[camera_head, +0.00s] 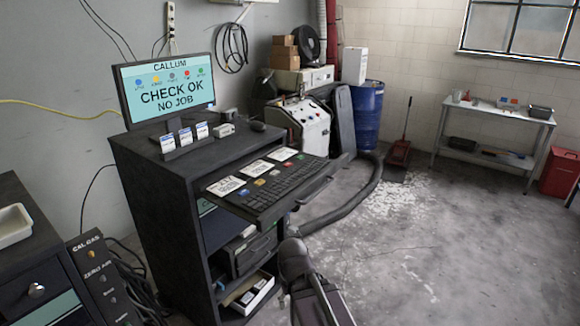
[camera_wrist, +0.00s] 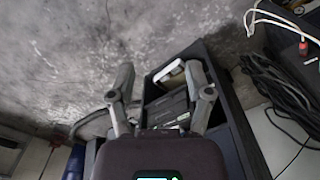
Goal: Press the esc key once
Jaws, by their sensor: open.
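A black keyboard (camera_head: 285,183) lies on the pulled-out tray (camera_head: 322,183) of the dark cabinet in the head view. A few coloured keys show along its far side, below white cards. The esc key is too small to pick out. The monitor (camera_head: 168,88) above reads "CHECK OK NO JOB". My gripper (camera_wrist: 160,68) shows in the wrist view with its two fingers apart and nothing between them. Below it in that view are the cabinet's open shelves and the floor. The keyboard does not show clearly in the wrist view. My arm is at the bottom of the head view, below the tray.
The cabinet (camera_head: 150,190) holds equipment on its lower shelves. Card holders (camera_head: 185,140) stand on its top by the monitor. A thick hose (camera_head: 345,212) runs along the floor behind the tray. A blue drum (camera_head: 366,115) and a bench (camera_head: 490,125) stand farther back.

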